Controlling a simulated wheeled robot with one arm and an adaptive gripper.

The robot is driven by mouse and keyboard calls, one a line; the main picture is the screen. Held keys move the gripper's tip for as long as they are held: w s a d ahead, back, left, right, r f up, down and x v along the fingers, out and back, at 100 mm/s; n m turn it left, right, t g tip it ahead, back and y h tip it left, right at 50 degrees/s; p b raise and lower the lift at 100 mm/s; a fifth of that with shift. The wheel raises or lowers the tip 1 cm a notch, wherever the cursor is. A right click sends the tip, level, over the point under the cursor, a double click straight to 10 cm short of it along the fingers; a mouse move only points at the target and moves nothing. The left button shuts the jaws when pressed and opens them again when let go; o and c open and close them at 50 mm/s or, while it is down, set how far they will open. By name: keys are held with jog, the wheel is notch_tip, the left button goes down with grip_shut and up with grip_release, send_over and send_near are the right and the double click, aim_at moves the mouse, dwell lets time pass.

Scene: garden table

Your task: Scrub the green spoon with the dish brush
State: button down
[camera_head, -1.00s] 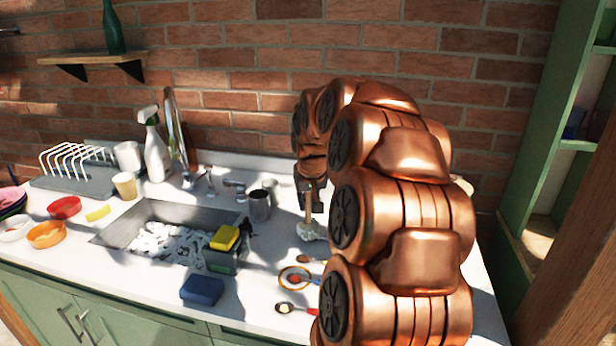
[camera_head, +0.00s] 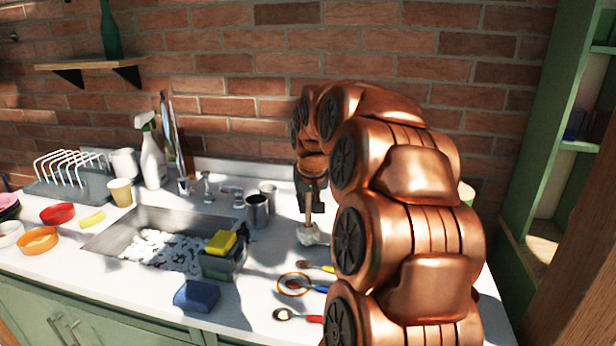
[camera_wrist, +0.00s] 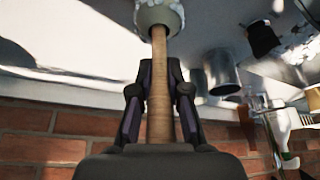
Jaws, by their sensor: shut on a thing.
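My gripper (camera_head: 312,199) is shut on the wooden handle of the dish brush (camera_head: 310,236). The brush hangs with its whitish bristle head down, close above or touching the counter; I cannot tell which. In the wrist view, the handle (camera_wrist: 159,85) runs between both fingers, with the pale head at the top edge. No green spoon can be made out. Spoons with a yellow handle (camera_head: 326,268), a blue handle (camera_head: 319,288) and a red handle (camera_head: 311,319) lie on the counter in front of the brush. My arm hides the counter to their right.
The sink (camera_head: 121,239) with suds is left of the spoons. A caddy (camera_head: 222,266) with a yellow sponge (camera_head: 221,242) stands at its right edge. A metal cup (camera_head: 257,211) stands behind. An orange ring (camera_head: 281,277) surrounds the blue-handled spoon's bowl.

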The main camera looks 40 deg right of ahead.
notch_tip(320, 180, up, 2)
jog(key=shift+w+a, duration=0.1)
jog(key=shift+a, duration=0.05)
jog(key=shift+r+p, duration=0.95)
jog(key=shift+r, duration=1.9)
